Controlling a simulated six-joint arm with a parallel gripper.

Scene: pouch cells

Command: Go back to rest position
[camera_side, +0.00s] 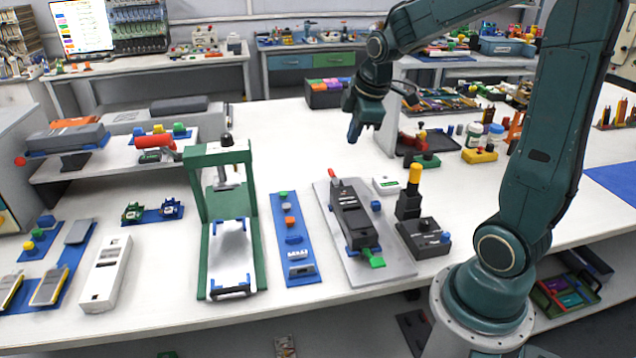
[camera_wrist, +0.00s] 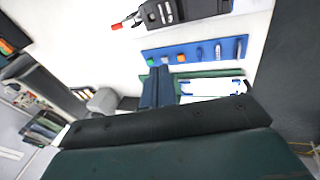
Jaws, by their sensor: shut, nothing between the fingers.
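My gripper (camera_side: 357,133) hangs in the air above the table, at the upper middle of the side view, pointing down. Its fingers are together with nothing between them; they also show in the wrist view (camera_wrist: 158,84), low in the middle. The fingers appear apart from every object on the table. A green press frame (camera_side: 250,215) with a pouch on its base stands left of the gripper and nearer the camera. A blue strip (camera_side: 297,262) with small parts lies right of the frame, and shows in the wrist view (camera_wrist: 208,52).
A black device (camera_side: 352,218) with a green tab lies on a grey plate (camera_side: 395,270). A black block with a yellow-topped post (camera_side: 413,190) stands to its right. A white box (camera_side: 107,272) and a blue tray lie at left. Bare white tabletop (camera_side: 275,125) lies behind the press.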

